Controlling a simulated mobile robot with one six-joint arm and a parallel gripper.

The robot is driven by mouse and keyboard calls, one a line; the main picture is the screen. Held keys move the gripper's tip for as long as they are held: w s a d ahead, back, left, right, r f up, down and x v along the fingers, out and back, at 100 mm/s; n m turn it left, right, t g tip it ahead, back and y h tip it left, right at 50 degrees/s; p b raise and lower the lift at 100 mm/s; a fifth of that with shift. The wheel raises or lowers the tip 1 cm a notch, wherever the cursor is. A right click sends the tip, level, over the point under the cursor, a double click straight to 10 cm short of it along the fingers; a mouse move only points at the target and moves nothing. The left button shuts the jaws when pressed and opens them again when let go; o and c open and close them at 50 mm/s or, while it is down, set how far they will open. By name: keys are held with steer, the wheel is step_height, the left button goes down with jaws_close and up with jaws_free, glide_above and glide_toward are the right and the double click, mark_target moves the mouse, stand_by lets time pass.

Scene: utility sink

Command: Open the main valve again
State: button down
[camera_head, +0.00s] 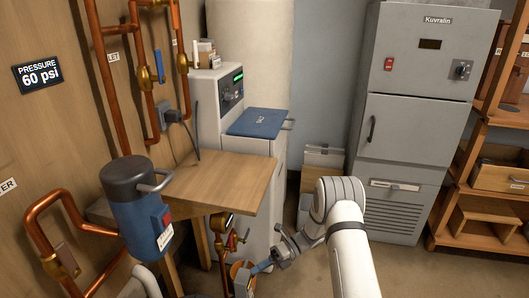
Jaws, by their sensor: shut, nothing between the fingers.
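Several brass valves sit on copper pipes, and I cannot tell from any readable label which is the main valve. One brass valve (64,262) is on the copper pipe at the lower left, below a partly cut-off label ending in "TER". A brass valve (159,66) is on the pipes up on the wooden wall. My gripper (257,269) is low in the middle, shut and empty, near an orange round part (238,270); I cannot tell whether they touch.
A blue cylinder (137,208) with a red switch stands before the wooden shelf (228,178). Behind is a white machine with a blue lid (257,122). A grey cabinet (412,125) and wooden rack are on the right. A wall sign (38,75) reads 60 psi. Floor right of my arm is clear.

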steer(key=s+d+r+n+t+h+p, duration=0.1)
steer(key=s+d+r+n+h+p, duration=0.2)
steer(key=r, duration=0.5)
steer(key=s+d+r+n+t+h+p, duration=0.1)
steer(key=s+r+n+h, duration=0.15)
steer(key=r+n, duration=0.45)
steer(key=s+d+r+n+h+p, duration=0.2)
steer(key=s+d+r+n, duration=0.1)
steer(key=r, duration=0.7)
steer(key=s+d+r+n+t+h+p, duration=0.3)
steer(key=s+d+r+n, duration=0.2)
steer(key=s+r+n, duration=0.1)
steer(key=s+d+r+n+t+h+p, duration=0.3)
steer(key=s+d+r+n+t+p, duration=0.1)
steer(key=s+r+n, duration=0.3)
step_height(320, 180, up, 4)
steer(key=shift+s+d+f+n+t, duration=0.15)
steer(key=shift+s+d+n+t, duration=0.25)
steer(key=shift+s, duration=0.8)
